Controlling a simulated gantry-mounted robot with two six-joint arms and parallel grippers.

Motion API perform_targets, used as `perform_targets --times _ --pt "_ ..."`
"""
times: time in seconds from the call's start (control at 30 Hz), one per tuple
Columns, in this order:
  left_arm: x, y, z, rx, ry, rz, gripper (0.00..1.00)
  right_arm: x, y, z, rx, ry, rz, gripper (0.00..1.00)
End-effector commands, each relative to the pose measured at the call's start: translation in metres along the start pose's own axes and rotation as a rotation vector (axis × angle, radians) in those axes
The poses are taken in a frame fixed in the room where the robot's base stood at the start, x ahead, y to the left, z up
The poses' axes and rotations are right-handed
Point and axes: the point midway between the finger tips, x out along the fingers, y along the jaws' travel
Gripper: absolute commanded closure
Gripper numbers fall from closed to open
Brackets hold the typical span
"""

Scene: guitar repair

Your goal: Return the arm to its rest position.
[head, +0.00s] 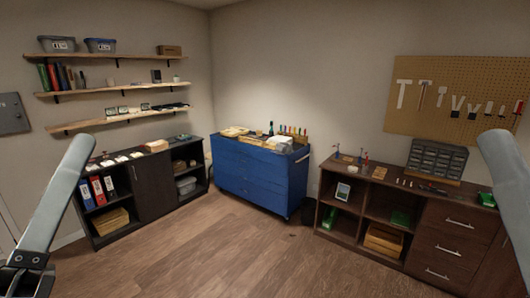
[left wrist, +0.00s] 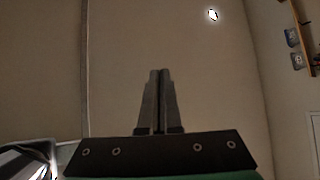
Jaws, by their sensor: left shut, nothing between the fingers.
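My left gripper (left wrist: 159,74) shows in the left wrist view with its two dark fingers pressed together and nothing between them. A plain wall fills most of the background behind the fingers. In the head view my left arm (head: 62,195) comes in as a grey link at the left edge, with a dark joint at the bottom left corner. My left fingertips do not show clearly there. My right arm (head: 508,190) shows only as a grey link at the right edge; its gripper is outside the picture.
A blue tool cabinet (head: 258,178) stands in the back corner. A dark shelf unit (head: 152,190) stands on the left, below wall shelves (head: 115,92). A dark wooden workbench (head: 400,205) stands on the right under a pegboard (head: 450,70). The wooden floor (head: 230,250) between them is clear.

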Motion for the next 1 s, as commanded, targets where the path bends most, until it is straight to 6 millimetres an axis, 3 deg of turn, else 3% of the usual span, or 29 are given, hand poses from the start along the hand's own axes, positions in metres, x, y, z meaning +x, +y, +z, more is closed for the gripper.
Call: perform_targets --times 0.03,0.1,0.23,0.3,0.6,0.77,1.0 --pt "-0.011 0.017 -0.021 0.155 0.055 0.033 1.0 0.0 0.0 0.0 0.0 0.0 0.0 0.5" --pt "-0.024 0.03 -0.038 0.377 0.105 0.047 1.0 0.0 0.0 0.0 0.0 0.0 0.0 0.5" --pt "-0.025 0.029 -0.038 0.766 0.108 0.019 1.0 0.0 0.0 0.0 0.0 0.0 0.0 0.5" --pt "0.011 0.056 -0.069 0.747 0.109 0.02 1.0 0.04 0.0 -0.036 0.0 -0.002 0.0 0.5" --pt "0.09 0.114 -0.136 0.743 0.106 0.02 1.0 0.128 0.001 -0.118 0.0 0.001 0.0 0.5" --pt "0.107 0.126 -0.149 0.743 0.105 0.019 1.0 0.146 0.001 -0.135 0.0 0.0 0.0 0.5" --pt "0.105 0.125 -0.148 0.742 0.106 0.019 1.0 0.144 0.001 -0.132 0.0 -0.001 0.0 0.5"
